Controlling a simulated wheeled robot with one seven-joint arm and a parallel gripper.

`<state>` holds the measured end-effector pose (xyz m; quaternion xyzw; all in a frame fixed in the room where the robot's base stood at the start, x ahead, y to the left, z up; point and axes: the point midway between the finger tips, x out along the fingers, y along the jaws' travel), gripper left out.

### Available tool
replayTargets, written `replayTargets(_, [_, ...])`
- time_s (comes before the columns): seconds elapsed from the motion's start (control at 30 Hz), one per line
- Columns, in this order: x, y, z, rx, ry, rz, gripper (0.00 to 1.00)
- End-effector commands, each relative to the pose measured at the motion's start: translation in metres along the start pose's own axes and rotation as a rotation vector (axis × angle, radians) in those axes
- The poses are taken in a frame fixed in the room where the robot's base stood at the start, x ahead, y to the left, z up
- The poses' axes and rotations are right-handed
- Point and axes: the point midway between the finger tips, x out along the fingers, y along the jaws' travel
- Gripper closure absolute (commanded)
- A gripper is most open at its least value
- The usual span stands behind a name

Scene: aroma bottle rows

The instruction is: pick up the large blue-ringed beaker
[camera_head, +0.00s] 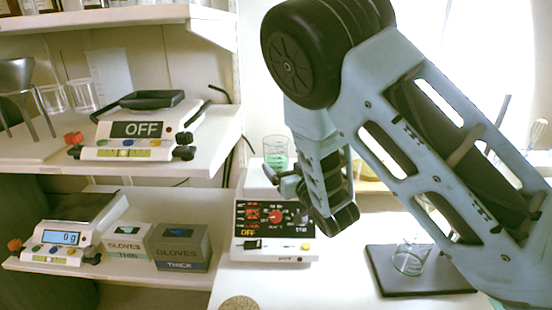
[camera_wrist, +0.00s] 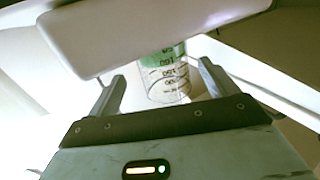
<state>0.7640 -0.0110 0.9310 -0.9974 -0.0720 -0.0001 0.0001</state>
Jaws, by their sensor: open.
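A clear beaker (camera_head: 276,150) with green in its lower part stands on the white top of a hot plate. It also shows in the wrist view (camera_wrist: 165,80), upside down in the picture, with dark measuring marks. I cannot make out a blue ring on it. My gripper (camera_wrist: 161,84) is open, with the beaker showing between its two fingers; contact cannot be told. In the head view my gripper (camera_head: 276,174) is by the beaker's lower front. Another clear beaker (camera_head: 411,258) stands on a dark mat at right; no ring colour is clear.
The hot plate (camera_head: 272,232) has a dark control panel reading OFF. The dark mat (camera_head: 428,282) lies at right. Left shelves hold a scale reading OFF (camera_head: 136,129), a lit scale (camera_head: 62,238), glove boxes (camera_head: 180,248) and small glass beakers (camera_head: 82,95).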

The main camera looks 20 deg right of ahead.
Motion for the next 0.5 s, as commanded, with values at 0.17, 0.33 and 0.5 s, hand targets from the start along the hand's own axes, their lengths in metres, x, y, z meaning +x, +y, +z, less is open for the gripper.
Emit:
replayTargets(0.17, [0.011,-0.001,0.000,-0.001,0.000,0.000,0.15])
replayTargets(0.33, [0.036,-0.005,0.000,-0.002,0.000,-0.001,0.15])
replayTargets(0.5, [0.054,-0.004,0.001,-0.002,0.000,0.001,0.15])
